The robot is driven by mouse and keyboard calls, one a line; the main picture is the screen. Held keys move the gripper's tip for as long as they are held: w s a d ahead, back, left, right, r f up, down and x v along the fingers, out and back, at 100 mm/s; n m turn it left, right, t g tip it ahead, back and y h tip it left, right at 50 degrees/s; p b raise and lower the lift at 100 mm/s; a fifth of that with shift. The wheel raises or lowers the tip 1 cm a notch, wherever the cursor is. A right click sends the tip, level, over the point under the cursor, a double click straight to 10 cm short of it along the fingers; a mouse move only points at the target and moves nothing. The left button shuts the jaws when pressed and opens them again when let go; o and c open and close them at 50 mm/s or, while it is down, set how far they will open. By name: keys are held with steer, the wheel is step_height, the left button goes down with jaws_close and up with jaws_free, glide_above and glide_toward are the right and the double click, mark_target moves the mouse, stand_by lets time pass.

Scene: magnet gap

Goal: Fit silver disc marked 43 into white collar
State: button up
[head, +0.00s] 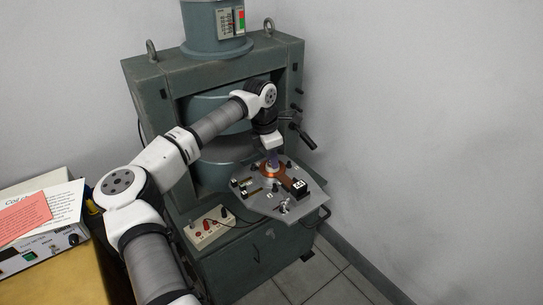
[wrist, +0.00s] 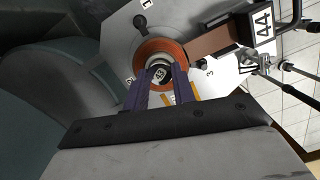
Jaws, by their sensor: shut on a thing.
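My gripper (head: 272,157) points down over the grey plate (head: 300,206) in front of the green machine. In the wrist view its two purple fingers (wrist: 163,75) are closed on the small silver disc (wrist: 160,73), whose dark label is hard to read. The white collar (wrist: 156,61) shows as a pale ring around the disc, inside a copper-coloured ring (wrist: 176,44). The copper ring also shows under the fingers in the head view (head: 264,174). The fingers hide the near side of the collar. I cannot tell whether the disc is inside the collar or above it.
A copper arm leads from the ring to a black block marked 44 (wrist: 263,25). Small black and metal fittings stand on the plate. A white terminal box (head: 210,227) with a cable sits left of the plate. A yellow table with papers (head: 35,212) is at the left.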

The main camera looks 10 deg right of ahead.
steer(key=shift+f, duration=0.2)
steer(key=shift+r+p, duration=0.85)
steer(key=shift+r, duration=0.7)
